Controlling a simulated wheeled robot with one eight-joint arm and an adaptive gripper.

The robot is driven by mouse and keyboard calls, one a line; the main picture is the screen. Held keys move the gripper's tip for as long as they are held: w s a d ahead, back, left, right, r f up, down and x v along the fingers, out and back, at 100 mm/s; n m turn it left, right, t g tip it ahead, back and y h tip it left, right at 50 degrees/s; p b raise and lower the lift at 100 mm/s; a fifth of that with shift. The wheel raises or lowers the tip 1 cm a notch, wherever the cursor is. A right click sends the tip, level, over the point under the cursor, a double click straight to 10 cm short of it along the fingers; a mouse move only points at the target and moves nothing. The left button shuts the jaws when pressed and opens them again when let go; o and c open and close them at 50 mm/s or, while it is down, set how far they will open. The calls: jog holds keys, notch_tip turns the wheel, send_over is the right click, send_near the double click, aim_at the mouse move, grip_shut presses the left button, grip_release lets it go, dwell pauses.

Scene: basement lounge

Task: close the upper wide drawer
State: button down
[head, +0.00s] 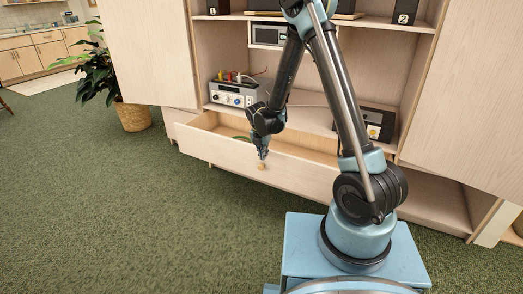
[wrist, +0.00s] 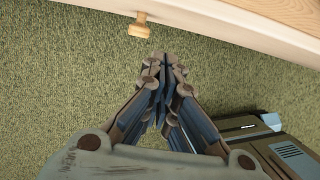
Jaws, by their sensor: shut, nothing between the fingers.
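The wide drawer (head: 215,149) of the light wood cabinet is pulled out, with its inside visible from above. A small wooden knob (head: 262,166) sits on its front. The drawer front (wrist: 265,22) and knob (wrist: 139,29) also show at the top of the wrist view. My gripper (head: 263,154) is in front of the drawer near the knob. In the wrist view my gripper (wrist: 166,66) is shut and empty, its fingertips a short gap from the knob and a little to its right. A green item (head: 241,138) lies partly hidden inside the drawer.
A grey device with knobs (head: 232,95) and a dark device (head: 379,124) stand on the shelf above the drawer. Tall cabinet doors (head: 152,50) flank the shelves. A potted plant (head: 132,114) stands at left. The green carpet (head: 110,215) in front is clear.

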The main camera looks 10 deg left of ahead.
jog(key=shift+w+d+f, duration=0.25)
jog(key=shift+w+f, duration=0.05)
jog(key=shift+w, duration=0.4)
jog(key=shift+w+d+f, duration=0.25)
jog(key=shift+w+f, duration=0.05)
jog(key=shift+w, duration=0.4)
jog(key=shift+w+d+f, duration=0.25)
jog(key=shift+w+f, duration=0.05)
jog(key=shift+w, duration=0.4)
jog(key=shift+w+a, duration=0.15)
jog(key=shift+a, duration=0.05)
